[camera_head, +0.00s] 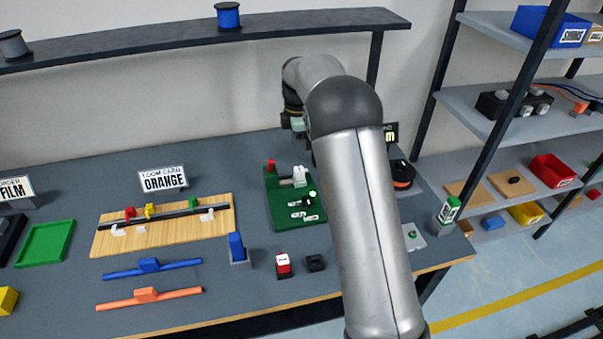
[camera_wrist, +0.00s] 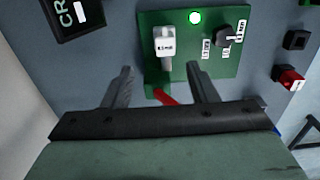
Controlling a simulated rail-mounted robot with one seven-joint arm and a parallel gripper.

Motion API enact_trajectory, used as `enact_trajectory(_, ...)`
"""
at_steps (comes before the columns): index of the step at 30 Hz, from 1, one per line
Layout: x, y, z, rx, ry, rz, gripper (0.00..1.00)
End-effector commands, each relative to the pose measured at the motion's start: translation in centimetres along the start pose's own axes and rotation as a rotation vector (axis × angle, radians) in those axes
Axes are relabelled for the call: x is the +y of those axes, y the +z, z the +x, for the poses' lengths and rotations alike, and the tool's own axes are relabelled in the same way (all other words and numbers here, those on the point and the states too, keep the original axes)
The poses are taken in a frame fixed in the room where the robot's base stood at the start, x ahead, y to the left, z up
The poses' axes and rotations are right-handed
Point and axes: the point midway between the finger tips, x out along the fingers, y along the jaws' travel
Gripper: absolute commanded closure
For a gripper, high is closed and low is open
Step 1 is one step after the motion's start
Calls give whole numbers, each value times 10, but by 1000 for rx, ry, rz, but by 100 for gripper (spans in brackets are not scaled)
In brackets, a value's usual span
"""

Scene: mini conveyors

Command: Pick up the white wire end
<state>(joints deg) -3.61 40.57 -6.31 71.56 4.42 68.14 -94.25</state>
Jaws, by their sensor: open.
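I cannot tell for sure whether this block is the white wire end. In the head view the white block (camera_head: 299,174) also shows on the green board (camera_head: 284,217). My gripper (camera_wrist: 160,68) is open and empty, its two fingers pointing toward the board on either side of the block's line. A red part (camera_wrist: 165,97) lies between the fingers. In the head view my arm hides much of the gripper.
A red-and-white button (camera_head: 283,265) and a blue block (camera_head: 236,247) stand nearby. A wooden board (camera_head: 165,240) with coloured clips lies left. A shelf (camera_head: 240,35) runs behind.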

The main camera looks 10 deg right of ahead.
Motion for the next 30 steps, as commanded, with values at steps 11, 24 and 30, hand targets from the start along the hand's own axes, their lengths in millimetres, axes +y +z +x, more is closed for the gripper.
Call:
enact_trajectory(11, -1, 0, 48, 0, 0, 1, 47)
enact_trajectory(24, -8, -1, 98, -1, 2, 1, 47)
enact_trajectory(30, -8, 0, 100, -1, 2, 1, 47)
